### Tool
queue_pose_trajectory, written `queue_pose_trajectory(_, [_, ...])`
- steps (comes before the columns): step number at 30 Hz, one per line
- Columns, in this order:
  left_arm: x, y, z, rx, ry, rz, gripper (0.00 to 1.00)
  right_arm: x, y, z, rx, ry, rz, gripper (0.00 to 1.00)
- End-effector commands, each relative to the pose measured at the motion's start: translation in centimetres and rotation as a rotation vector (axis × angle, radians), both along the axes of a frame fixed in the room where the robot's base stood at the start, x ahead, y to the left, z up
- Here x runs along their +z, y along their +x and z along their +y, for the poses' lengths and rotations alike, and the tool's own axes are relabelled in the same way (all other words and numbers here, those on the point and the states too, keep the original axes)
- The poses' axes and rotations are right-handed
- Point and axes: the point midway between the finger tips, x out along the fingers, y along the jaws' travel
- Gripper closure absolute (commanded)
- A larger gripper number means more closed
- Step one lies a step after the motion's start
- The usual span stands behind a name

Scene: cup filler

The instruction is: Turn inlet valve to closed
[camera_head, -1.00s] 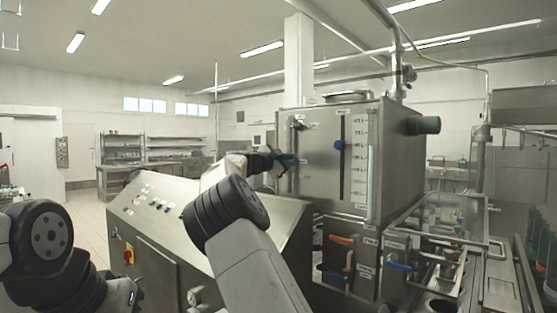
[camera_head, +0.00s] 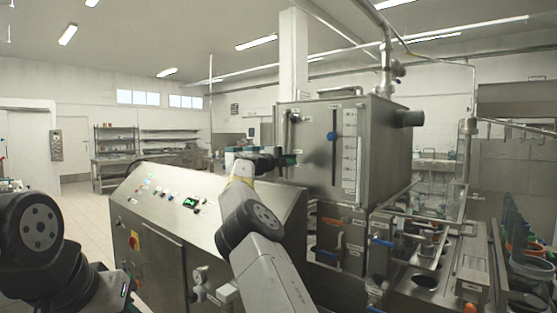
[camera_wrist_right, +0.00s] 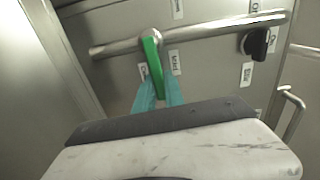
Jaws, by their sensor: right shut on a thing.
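The inlet valve's green lever (camera_wrist_right: 153,66) sits on a steel pipe (camera_wrist_right: 210,32) on the tank's front. In the right wrist view the lever lies roughly crosswise to the pipe, with small white labels beside it, one partly hidden. My right gripper (camera_wrist_right: 157,92) has its teal fingers shut on the lever's lower end. In the head view my right gripper (camera_head: 288,160) is at the left edge of the steel tank (camera_head: 375,180), small and hard to make out. My left gripper is out of view; only dark parts of that arm show at lower left.
A control console (camera_head: 170,215) with buttons and a lit display stands left of the tank. Other valve handles (camera_head: 340,243) are below the tank. The floor at left (camera_head: 95,220) is clear.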

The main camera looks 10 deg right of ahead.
Motion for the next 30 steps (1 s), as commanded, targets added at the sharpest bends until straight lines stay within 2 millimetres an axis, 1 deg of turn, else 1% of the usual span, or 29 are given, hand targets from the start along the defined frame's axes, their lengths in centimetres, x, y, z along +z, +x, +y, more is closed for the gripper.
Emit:
queue_pose_trajectory(3, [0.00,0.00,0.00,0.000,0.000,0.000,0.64,-0.36,0.16,0.04,-0.002,0.019,-0.019,1.00])
queue_pose_trajectory(19, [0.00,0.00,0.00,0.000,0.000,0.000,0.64,-0.52,0.23,0.02,-0.003,0.035,-0.036,1.00])
queue_pose_trajectory(20, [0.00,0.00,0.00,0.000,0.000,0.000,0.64,-0.53,0.23,0.02,-0.003,0.035,-0.036,0.83])
queue_pose_trajectory(21, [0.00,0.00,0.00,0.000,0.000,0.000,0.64,-0.52,0.22,0.02,-0.003,0.035,-0.036,0.75])
queue_pose_trajectory(23, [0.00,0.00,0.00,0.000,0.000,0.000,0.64,-0.48,0.22,0.03,-0.003,0.034,-0.037,0.65])
queue_pose_trajectory(30, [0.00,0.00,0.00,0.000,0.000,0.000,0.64,-0.36,0.22,0.03,-0.002,0.032,-0.037,0.65])
